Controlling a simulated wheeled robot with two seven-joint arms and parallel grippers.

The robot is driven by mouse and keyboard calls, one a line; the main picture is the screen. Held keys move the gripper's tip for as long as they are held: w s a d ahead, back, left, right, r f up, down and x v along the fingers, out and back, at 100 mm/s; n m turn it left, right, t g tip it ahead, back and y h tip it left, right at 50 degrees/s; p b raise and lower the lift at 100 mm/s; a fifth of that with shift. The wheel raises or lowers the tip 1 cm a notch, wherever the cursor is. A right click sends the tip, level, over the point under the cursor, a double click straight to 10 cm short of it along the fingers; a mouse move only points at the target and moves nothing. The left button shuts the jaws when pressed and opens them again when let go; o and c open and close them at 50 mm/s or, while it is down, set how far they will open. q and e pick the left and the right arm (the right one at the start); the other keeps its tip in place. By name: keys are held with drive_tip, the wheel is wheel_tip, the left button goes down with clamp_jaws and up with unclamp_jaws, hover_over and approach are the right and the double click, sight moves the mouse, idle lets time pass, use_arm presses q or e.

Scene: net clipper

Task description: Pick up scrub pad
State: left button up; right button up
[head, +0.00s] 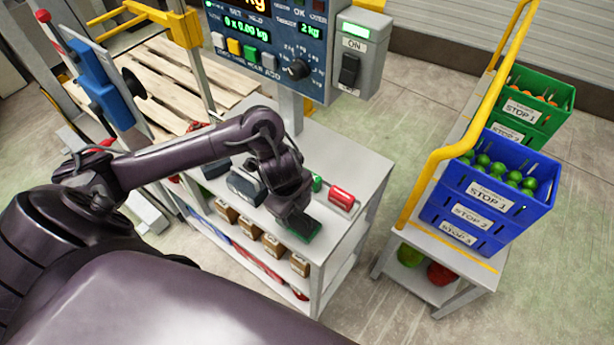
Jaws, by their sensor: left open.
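A dark green scrub pad (308,233) lies on the near edge of the grey table top (350,165). My left gripper (296,222) points down right over the pad and covers much of it. Its jaws are open. I cannot tell whether the fingers touch the pad or sit on either side of it. My right gripper is not in view.
A red-handled tool (341,198) and a small green item (317,183) lie just beyond the pad. A dark block (245,188) is to the left. A control panel (268,45) stands behind. Blue crates (485,200) and a yellow rail (425,175) are at right.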

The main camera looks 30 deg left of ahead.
sight(298, 221)
use_arm(q)
drive_tip(key=f, duration=0.4)
drive_tip(key=shift+s+b, duration=0.35)
drive_tip(key=shift+b, duration=0.05)
drive_tip(key=shift+w+a+f, duration=0.1)
drive_tip(key=shift+w+f, duration=0.1)
drive_tip(key=shift+f, duration=0.45)
drive_tip(key=shift+w+f, duration=0.15)
drive_tip(key=shift+f, duration=0.45)
drive_tip(key=shift+w+f, duration=0.15)
drive_tip(key=shift+f, duration=0.15)
drive_tip(key=c, duration=0.8)
drive_tip(key=shift+o, duration=0.2)
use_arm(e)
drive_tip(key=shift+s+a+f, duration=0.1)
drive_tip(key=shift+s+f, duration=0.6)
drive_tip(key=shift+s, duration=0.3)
